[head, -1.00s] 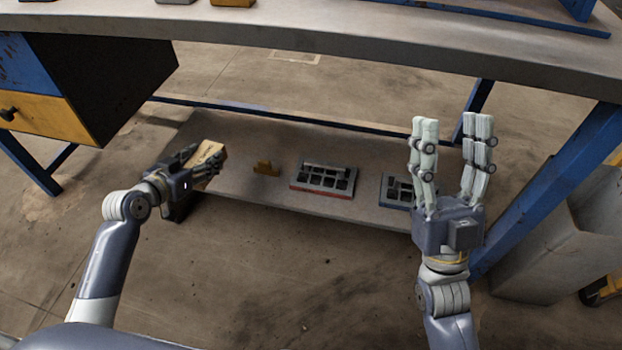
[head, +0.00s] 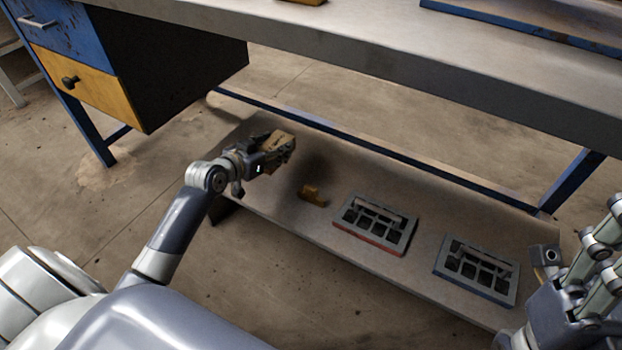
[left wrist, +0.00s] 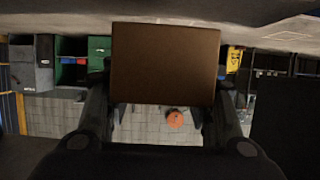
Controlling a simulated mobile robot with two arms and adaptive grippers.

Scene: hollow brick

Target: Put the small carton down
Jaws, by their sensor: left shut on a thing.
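The small brown carton (head: 281,138) is in my left gripper (head: 284,152), over the left end of the low shelf (head: 262,203). I cannot tell whether it touches the shelf. In the left wrist view the carton (left wrist: 165,65) fills the space between the fingers of the left gripper (left wrist: 165,112), which is shut on it. My right gripper (head: 592,262) is at the right edge of the head view, partly cut off. Its fingers are extended and hold nothing visible.
A drawer unit (head: 90,75) hangs at the left. Shelf between carton and yellow piece is bare.

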